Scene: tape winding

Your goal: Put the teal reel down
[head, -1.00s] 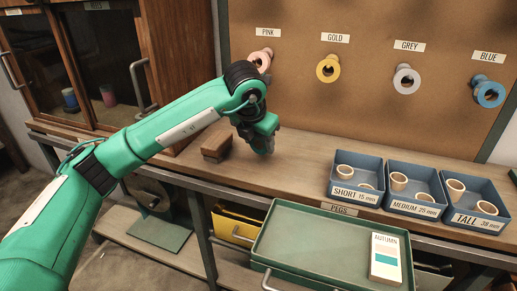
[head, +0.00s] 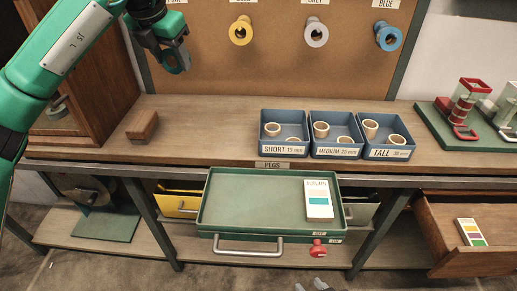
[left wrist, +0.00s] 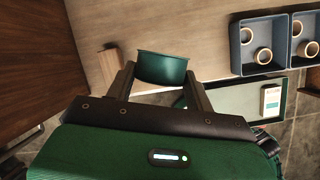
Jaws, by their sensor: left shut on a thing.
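The teal reel (left wrist: 162,68) is a short dark green-teal cylinder between the two fingers of my left gripper (left wrist: 160,82) in the left wrist view. The gripper is shut on it, and both are above the wooden worktop. The green tray (head: 250,228) holds a card marked AUTUMN (head: 319,200) with coloured bands.
Blue bins of pegs (head: 285,151), marked short, medium and tall, stand on the worktop (head: 210,125). A wooden block (head: 142,126) is at the left. Gold (head: 240,30), grey (head: 316,32) and blue (head: 388,36) reels hang above. A red-handled device (head: 466,105) stands right.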

